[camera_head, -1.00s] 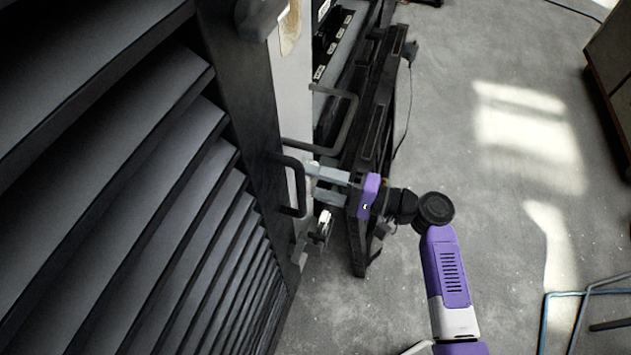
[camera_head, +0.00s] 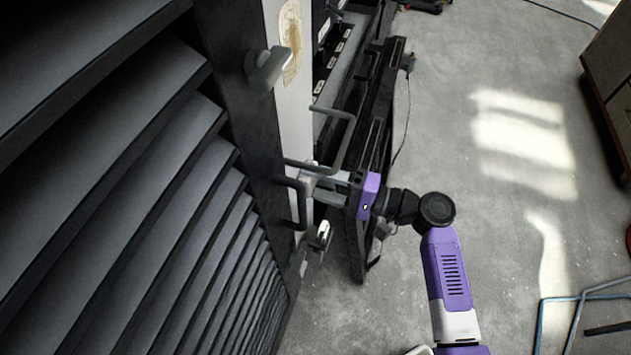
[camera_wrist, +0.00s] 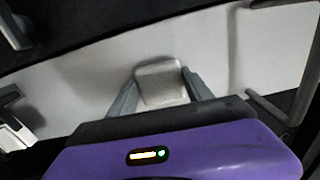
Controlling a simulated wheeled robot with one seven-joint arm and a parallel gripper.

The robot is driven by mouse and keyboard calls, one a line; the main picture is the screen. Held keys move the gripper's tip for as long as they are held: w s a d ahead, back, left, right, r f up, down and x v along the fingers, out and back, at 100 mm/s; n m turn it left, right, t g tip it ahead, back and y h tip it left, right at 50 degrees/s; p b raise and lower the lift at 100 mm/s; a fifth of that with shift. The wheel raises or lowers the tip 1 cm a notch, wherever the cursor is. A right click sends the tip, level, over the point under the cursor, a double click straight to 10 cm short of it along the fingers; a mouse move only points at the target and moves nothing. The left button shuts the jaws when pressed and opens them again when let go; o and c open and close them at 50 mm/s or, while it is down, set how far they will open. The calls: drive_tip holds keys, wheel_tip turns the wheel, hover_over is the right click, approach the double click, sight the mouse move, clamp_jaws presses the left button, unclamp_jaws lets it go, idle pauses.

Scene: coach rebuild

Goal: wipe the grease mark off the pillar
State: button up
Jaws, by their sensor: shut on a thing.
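The pillar (camera_head: 291,110) is a narrow white upright strip beside the dark louvred panel. A tan, brown-edged patch (camera_head: 291,42) is on its upper part; I cannot tell whether this is the grease mark or worn paint. My gripper (camera_head: 316,180) reaches the pillar from the right, well below that patch. In the wrist view my gripper (camera_wrist: 162,90) is shut on a pale grey, rounded pad (camera_wrist: 161,84). The pad is in front of the white pillar surface (camera_wrist: 205,40); whether it touches cannot be told. Faint darker shading shows on the pillar around the pad.
A dark handle (camera_head: 294,203) stands out just left of my gripper, and a grey knob (camera_head: 266,68) is above. A metal latch (camera_head: 322,235) is below. A dark rack (camera_head: 372,140) stands close on the right. The grey floor (camera_head: 440,110) beyond is mostly open.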

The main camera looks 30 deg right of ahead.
wheel_tip(320, 180, up, 2)
drive_tip(key=shift+a+r+p, duration=0.1)
drive_tip(key=shift+r+p, duration=0.05)
drive_tip(key=shift+p, duration=0.4)
wheel_tip(320, 180, down, 3)
drive_tip(key=shift+r+b, duration=0.15)
drive_tip(key=shift+b, duration=1.05)
drive_tip(key=shift+s+f+b, duration=0.1)
drive_tip(key=shift+f+b, duration=1.65)
drive_tip(key=shift+f, duration=0.35)
wheel_tip(320, 180, down, 3)
drive_tip(key=b, duration=0.2)
drive_tip(key=shift+b, duration=0.4)
drive_tip(key=shift+v, duration=2.95)
